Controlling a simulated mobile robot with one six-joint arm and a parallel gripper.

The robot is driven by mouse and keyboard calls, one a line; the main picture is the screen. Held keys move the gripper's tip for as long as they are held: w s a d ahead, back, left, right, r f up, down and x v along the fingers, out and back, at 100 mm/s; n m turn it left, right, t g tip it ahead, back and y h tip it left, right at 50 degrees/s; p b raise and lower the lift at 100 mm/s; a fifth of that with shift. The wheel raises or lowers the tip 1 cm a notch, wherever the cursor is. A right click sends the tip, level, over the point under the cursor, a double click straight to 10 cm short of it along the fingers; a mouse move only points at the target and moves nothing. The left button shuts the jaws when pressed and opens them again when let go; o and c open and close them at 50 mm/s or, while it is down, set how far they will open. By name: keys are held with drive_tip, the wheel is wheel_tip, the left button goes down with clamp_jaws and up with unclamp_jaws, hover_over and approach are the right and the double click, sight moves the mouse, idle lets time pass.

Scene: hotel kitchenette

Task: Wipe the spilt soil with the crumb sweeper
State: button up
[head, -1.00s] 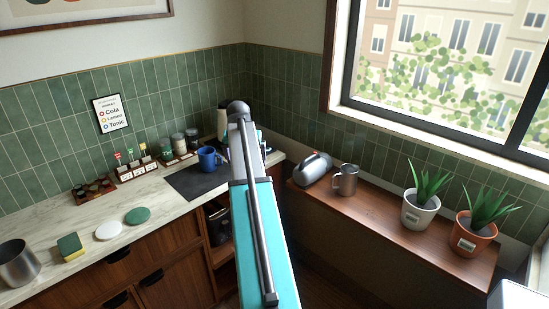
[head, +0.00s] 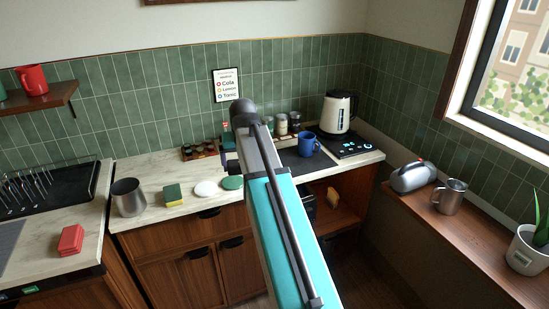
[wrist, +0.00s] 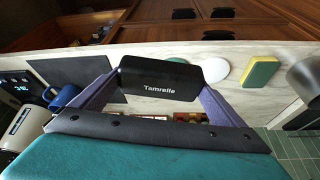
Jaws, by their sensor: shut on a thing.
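In the wrist view, my gripper (wrist: 160,84) is shut on a black block-like thing marked "Tamrelle" (wrist: 160,72), which looks like the crumb sweeper. Its two greyish fingers hold it at either end, above the counter. In the head view my arm hides most of the gripper and the sweeper. I see no spilt soil in either view now.
The marble counter (head: 150,165) holds a metal cup (head: 128,198), a sponge (head: 173,194), a white disc (head: 206,189), a blue mug (head: 308,144) and a kettle (head: 339,112).

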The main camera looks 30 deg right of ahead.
drive_tip(key=s+a+n+y, duration=0.1)
drive_tip(key=a+n, duration=0.3)
drive_tip(key=a, duration=1.8)
drive_tip(key=shift+s+a+n+y+b, duration=0.2)
drive_tip(key=shift+s+n+y+b, duration=0.1)
drive_tip(key=shift+s+b, duration=0.15)
drive_tip(key=shift+d+r+t, duration=0.1)
drive_tip(key=shift+t, duration=0.2)
